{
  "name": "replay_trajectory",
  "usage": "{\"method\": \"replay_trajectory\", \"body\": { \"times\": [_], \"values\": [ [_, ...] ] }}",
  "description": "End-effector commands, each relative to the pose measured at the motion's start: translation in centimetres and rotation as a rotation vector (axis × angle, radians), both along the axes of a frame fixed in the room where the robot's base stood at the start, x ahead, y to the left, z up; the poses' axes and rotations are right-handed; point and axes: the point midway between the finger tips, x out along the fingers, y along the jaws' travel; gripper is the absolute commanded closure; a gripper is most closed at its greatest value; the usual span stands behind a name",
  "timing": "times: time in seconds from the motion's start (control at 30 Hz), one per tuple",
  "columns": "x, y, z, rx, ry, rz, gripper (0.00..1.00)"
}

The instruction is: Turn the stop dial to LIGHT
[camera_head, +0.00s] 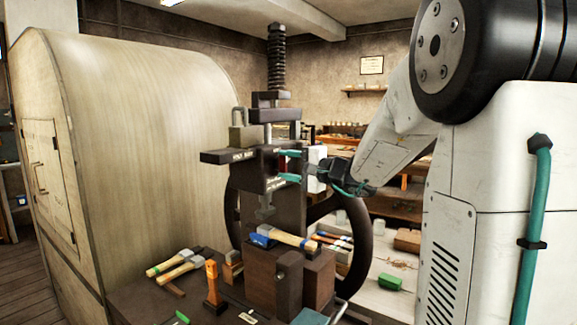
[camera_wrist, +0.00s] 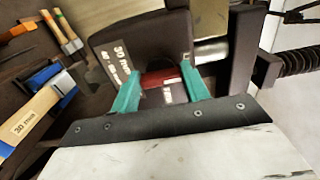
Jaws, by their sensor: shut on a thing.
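The press (camera_head: 262,195) stands in the middle of the head view, a dark metal frame with a tall screw (camera_head: 277,60) on top. My gripper (camera_head: 284,165) reaches its head from the right, its teal fingers one above the other. In the wrist view, my gripper (camera_wrist: 160,72) has its two teal fingers on either side of a dark red part (camera_wrist: 160,79) with a pale mark, which appears to be the stop dial. The fingers are shut on it. The dark plate (camera_wrist: 118,55) beside it carries white lettering, only partly legible. I cannot read which setting the dial points to.
A handwheel (camera_head: 358,240) stands behind the press. A hammer (camera_head: 290,238) lies on the wooden block below the press head. More hammers (camera_head: 178,265) and an upright orange-handled tool (camera_head: 212,282) are on the bench. A large rounded cabinet (camera_head: 150,130) fills the left.

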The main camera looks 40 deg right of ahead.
Motion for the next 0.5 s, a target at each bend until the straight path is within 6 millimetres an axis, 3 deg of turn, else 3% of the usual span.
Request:
{"method": "replay_trajectory", "body": {
  "times": [0.5],
  "values": [
    [-0.01, -0.01, -0.08, -0.027, -0.009, 0.000, 0.77]
  ]
}}
